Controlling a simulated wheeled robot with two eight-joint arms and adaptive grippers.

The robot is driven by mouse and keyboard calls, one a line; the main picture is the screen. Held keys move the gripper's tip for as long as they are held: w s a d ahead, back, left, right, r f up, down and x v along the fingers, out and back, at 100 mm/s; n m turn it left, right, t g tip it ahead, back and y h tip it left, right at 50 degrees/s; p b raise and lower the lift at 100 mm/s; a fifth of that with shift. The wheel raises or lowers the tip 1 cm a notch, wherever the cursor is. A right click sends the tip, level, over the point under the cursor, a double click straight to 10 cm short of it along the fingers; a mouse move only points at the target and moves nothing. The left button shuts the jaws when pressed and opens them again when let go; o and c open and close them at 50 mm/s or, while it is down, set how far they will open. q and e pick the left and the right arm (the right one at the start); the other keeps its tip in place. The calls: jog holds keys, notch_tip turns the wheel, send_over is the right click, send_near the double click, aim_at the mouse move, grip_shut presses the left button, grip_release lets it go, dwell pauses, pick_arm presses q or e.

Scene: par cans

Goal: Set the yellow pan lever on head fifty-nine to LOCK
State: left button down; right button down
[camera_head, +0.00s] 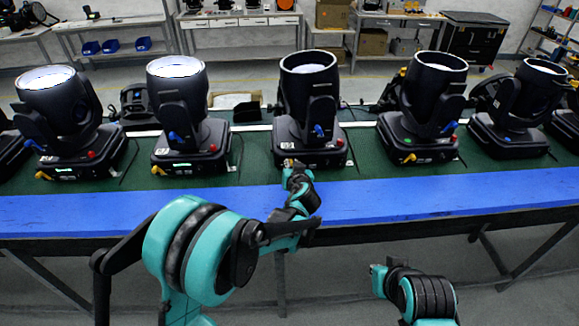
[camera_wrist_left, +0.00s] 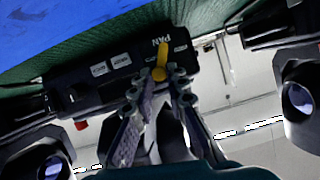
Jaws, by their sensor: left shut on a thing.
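The middle moving head (camera_head: 308,105) stands upright on the green table top, with a black base, a blue lever and a red knob. Its number is too small to read. My left gripper (camera_head: 290,166) reaches its base front and mostly hides the yellow pan lever in the head view. In the left wrist view, the yellow pan lever (camera_wrist_left: 162,48) lies between the fingers of my left gripper (camera_wrist_left: 162,76), beside the printed word PAN. The fingers are shut on it. My right gripper (camera_head: 379,272) is away from the heads, in front of the table; its finger opening is unclear.
Several similar heads stand in the row, including one left (camera_head: 178,110) and one right (camera_head: 428,105) of the middle head. The blue front strip (camera_head: 420,197) is clear to the right. Boxes and workbenches stand far behind.

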pick_arm(q)
jog(key=shift+d+f+m, duration=0.15)
jog(key=shift+d+m, duration=0.05)
jog(key=shift+m, duration=0.1)
dwell(0.4)
jog(key=c, duration=1.5)
grip_release()
jog(key=v, duration=1.2)
jog(key=shift+d, duration=0.25)
